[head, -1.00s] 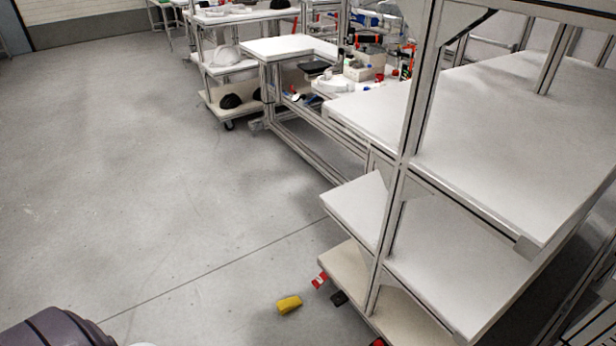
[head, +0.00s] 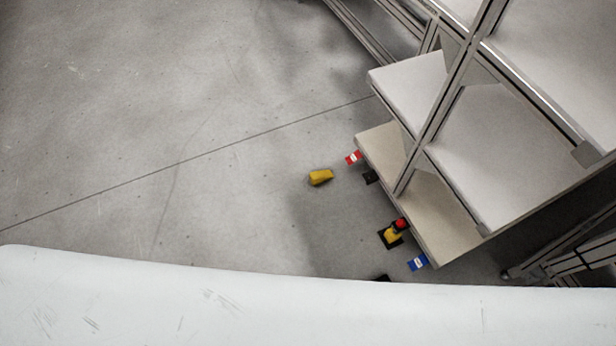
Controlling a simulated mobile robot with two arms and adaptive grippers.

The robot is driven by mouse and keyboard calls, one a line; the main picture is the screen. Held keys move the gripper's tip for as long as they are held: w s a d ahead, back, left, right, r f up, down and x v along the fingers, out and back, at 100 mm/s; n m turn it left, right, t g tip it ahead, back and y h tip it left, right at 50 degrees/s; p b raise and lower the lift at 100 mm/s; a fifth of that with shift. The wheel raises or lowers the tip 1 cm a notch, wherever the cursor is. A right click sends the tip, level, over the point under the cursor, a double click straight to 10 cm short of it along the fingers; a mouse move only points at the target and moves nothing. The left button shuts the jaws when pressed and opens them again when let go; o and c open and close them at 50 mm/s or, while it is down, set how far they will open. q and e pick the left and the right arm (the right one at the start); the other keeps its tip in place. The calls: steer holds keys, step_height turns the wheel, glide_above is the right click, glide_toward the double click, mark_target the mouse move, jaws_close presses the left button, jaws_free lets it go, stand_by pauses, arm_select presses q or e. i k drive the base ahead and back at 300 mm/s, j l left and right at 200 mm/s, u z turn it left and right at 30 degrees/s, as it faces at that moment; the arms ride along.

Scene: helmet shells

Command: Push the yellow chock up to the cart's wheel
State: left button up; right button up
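The yellow chock (head: 320,177) lies on the grey floor, a short way left of the cart (head: 452,243) with pale shelves. A gap of bare floor separates it from the cart's lower deck. A small black piece (head: 371,177) shows at the deck's left edge, right of the chock; I cannot tell if it is a wheel. A second yellow piece with a red top (head: 393,232) sits on a black base by the same edge, nearer to me. Wheels under the deck are mostly hidden. Neither of my grippers is in view.
A red tag (head: 353,157) and a blue tag (head: 417,262) stick out at the cart's edge. The floor (head: 150,150) left of the chock is clear. My own white body covers the bottom of the view.

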mark_target(316, 178)
steer(key=z, duration=0.7)
steer(key=i+j+z, duration=0.15)
steer(key=j+z, duration=0.2)
steer(key=z, duration=0.15)
steer(key=j+z, duration=0.85)
steer(key=z, duration=0.15)
steer(key=i+j, duration=0.05)
